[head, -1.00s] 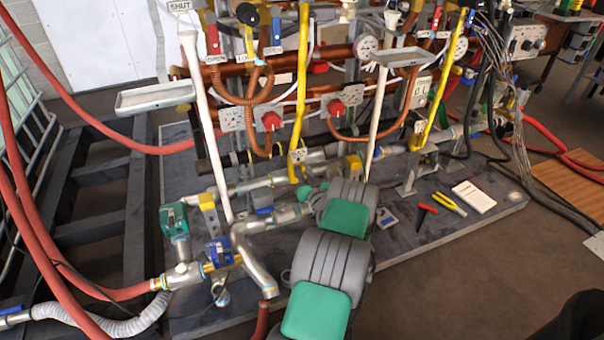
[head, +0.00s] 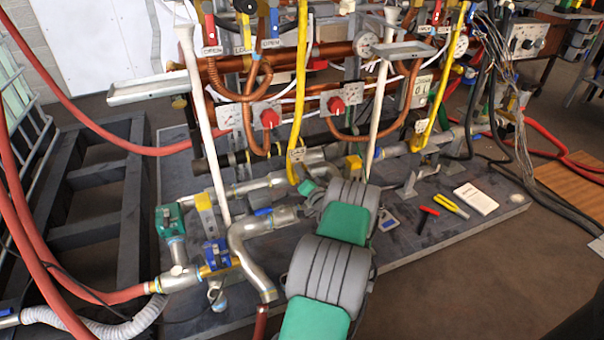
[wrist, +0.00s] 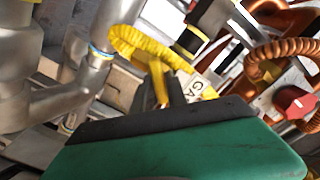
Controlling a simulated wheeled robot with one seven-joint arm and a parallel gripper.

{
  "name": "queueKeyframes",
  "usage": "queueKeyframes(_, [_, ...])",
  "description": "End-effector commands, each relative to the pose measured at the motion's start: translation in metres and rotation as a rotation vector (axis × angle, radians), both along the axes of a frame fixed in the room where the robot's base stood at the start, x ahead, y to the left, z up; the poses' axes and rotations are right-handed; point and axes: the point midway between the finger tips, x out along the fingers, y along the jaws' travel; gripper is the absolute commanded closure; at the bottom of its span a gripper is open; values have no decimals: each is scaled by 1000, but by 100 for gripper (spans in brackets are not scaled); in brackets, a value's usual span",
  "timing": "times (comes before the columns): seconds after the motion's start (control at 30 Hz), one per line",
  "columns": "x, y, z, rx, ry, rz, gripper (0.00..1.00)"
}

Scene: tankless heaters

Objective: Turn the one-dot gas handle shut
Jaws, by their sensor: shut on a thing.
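The yellow gas line (head: 299,90) runs down to a white tag (head: 296,155) just above the end of my arm. In the wrist view a tag reading "GA" (wrist: 203,90) sits beside a yellow handle (wrist: 158,78). My gripper (wrist: 152,98) has its dark fingers at this handle, shut on it, beneath the curved yellow pipe (wrist: 140,36). The handle's lower end is hidden by the fingers and my green and black wrist. I cannot make out a dot on it. In the head view my arm hides the fingers.
White pipes (head: 204,120) and copper pipes (head: 225,75) crowd around the gas line. Red knobs (head: 337,104) are behind. A grey elbow pipe (head: 250,260) lies left of my arm.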

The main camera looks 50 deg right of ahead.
Motion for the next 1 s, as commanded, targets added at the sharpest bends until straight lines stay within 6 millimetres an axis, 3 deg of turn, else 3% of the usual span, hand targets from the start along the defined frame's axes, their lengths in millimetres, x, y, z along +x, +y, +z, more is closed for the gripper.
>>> queueKeyframes(0.47, [0,0,0,18,-10,1,100])
queueKeyframes(0.5, [0,0,0,18,-10,1,81])
queueKeyframes(0.7, [0,0,0,18,-10,1,65])
queueKeyframes(1.0, [-4,2,0,18,-9,0,65])
